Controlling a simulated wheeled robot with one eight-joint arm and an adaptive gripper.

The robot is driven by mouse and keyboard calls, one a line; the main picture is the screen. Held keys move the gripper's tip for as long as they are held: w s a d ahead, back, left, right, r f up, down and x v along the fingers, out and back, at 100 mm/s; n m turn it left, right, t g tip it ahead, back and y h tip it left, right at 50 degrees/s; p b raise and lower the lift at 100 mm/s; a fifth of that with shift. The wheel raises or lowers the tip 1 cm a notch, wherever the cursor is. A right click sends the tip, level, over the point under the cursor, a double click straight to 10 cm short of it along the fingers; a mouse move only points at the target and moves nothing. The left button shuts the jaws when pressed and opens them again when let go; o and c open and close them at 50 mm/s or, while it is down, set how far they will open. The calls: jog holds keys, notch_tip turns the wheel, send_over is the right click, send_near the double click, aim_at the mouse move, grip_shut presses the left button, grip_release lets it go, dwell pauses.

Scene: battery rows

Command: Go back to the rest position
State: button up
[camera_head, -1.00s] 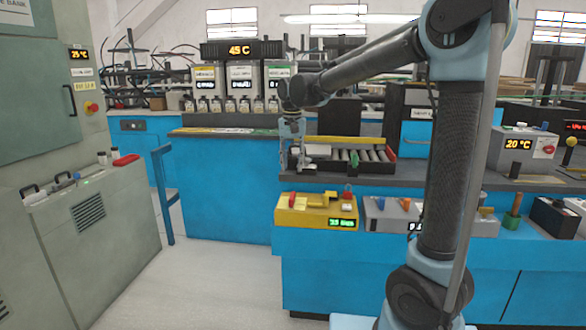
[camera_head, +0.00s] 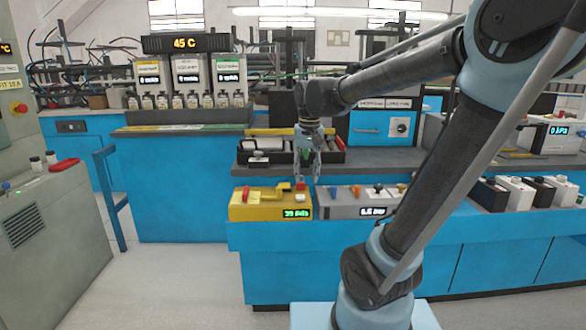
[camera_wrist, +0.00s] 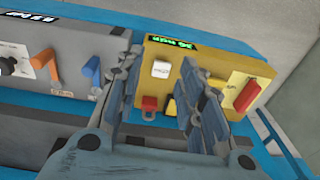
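My gripper (camera_head: 317,172) hangs pointing down at the end of my bent arm. In the head view it is in front of the black tray and above the right end of the yellow box (camera_head: 255,207). In the wrist view my gripper's two fingers (camera_wrist: 160,65) stand apart with nothing held between them. The yellow box (camera_wrist: 210,62) lies beyond them, with a white button (camera_wrist: 161,69), a red lever (camera_wrist: 247,95) and a small red padlock-like part (camera_wrist: 149,103). The fingers hide part of its top.
A grey control box (camera_head: 352,206) with coloured levers stands right of the yellow box. The black tray (camera_head: 335,157) lies behind. Several black and white blocks (camera_head: 515,191) stand at the right. A green-grey cabinet (camera_head: 45,225) is at the left, with open floor (camera_head: 180,285) between.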

jog(key=s+d+f+t, duration=0.1)
jog(key=s+d+f, duration=1.4)
jog(key=s, duration=0.1)
jog(key=shift+w+f, duration=0.2)
jog(key=shift+w, duration=0.2)
jog(key=shift+c, duration=0.2)
dwell(0.8)
jog(key=shift+d, duration=0.1)
